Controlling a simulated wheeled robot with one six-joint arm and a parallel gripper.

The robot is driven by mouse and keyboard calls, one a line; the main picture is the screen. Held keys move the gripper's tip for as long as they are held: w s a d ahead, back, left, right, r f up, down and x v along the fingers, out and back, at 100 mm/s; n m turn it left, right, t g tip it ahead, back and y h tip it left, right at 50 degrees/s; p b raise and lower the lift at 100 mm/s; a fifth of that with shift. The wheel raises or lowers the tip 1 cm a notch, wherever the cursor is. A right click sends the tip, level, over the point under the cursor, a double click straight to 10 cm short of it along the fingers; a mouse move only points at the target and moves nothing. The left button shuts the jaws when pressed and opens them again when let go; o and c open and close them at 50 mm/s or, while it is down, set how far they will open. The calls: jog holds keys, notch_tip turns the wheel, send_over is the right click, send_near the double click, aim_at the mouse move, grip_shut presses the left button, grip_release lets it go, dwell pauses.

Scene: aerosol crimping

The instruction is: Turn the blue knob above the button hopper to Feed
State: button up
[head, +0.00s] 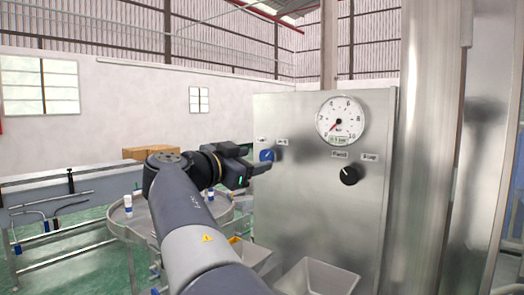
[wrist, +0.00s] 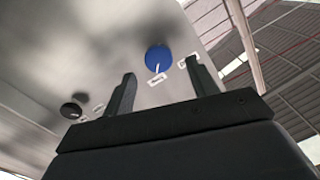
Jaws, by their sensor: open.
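The blue knob (head: 267,155) is on the steel panel at its left side, just beyond my gripper in the head view. Small labels sit near it; their text is too small to read. In the wrist view the blue knob (wrist: 158,58) has a white pointer line and lies ahead of the gap between my fingers. My gripper (head: 258,167) is open and empty, close to the panel; its two fingers also show in the wrist view (wrist: 160,88). I cannot see any contact between the fingers and the knob.
A black knob (head: 349,175) and a dial gauge (head: 340,119) are on the same steel panel (head: 300,215) to the right. Metal hoppers (head: 318,277) stick out below. A round table (head: 125,222) with white cans stands at the left.

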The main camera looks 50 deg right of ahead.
aim_at(265, 156)
jog(key=shift+w+d+p, duration=0.1)
jog(key=shift+d+p, duration=0.55)
jog(key=shift+d, duration=1.45)
jog(key=c, duration=1)
jog(key=shift+o, duration=0.2)
